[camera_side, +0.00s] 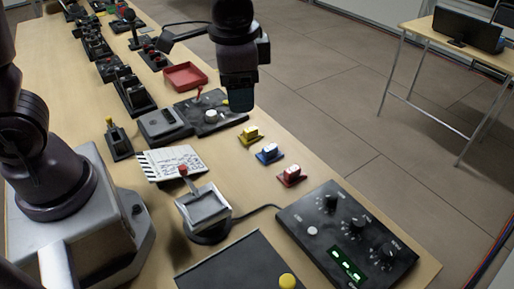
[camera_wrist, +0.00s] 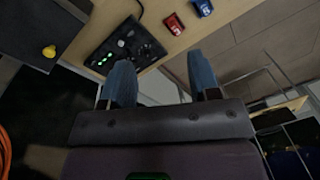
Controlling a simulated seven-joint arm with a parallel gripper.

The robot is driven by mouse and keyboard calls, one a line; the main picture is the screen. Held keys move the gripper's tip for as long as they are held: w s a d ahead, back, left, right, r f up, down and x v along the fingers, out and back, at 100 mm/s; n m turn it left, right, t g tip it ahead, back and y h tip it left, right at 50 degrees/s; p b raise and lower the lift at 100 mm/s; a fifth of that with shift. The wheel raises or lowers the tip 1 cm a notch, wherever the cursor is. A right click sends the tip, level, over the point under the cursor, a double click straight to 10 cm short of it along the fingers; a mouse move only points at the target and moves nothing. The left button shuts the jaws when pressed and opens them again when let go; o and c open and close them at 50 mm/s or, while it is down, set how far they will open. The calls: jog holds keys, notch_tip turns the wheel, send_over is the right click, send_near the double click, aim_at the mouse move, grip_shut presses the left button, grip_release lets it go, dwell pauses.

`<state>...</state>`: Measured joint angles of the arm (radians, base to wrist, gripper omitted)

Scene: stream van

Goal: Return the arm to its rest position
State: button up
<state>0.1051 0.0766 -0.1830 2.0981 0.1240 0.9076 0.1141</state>
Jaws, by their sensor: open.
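My gripper (camera_side: 240,98) hangs in the air above the right edge of the long table, pointing down, in the side view. In the wrist view its two blue fingers (camera_wrist: 162,88) stand apart with nothing between them. My dark arm rises from a silver base at the left of the side view. The gripper's lower end overlaps the black joystick panel in the side view, and the gap between them is hard to tell.
The wooden table (camera_side: 345,170) carries a black knob panel (camera_side: 345,232), red (camera_side: 291,175), blue (camera_side: 269,153) and yellow (camera_side: 249,134) switches, a clapperboard (camera_side: 168,163), a lever device (camera_side: 205,212) and a red tray (camera_side: 185,76). A side desk with a monitor (camera_side: 467,30) stands apart. Floor right is clear.

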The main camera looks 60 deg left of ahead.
jog(key=s+a+r+n+t, duration=0.4)
jog(key=s+a+r, duration=0.3)
jog(key=s, duration=0.5)
jog(key=shift+a+r+n+t+h, duration=0.3)
jog(key=shift+r+n+h, duration=0.1)
jog(key=shift+r+n, duration=0.25)
jog(key=shift+f, duration=0.1)
jog(key=shift+c, duration=0.2)
dwell(0.6)
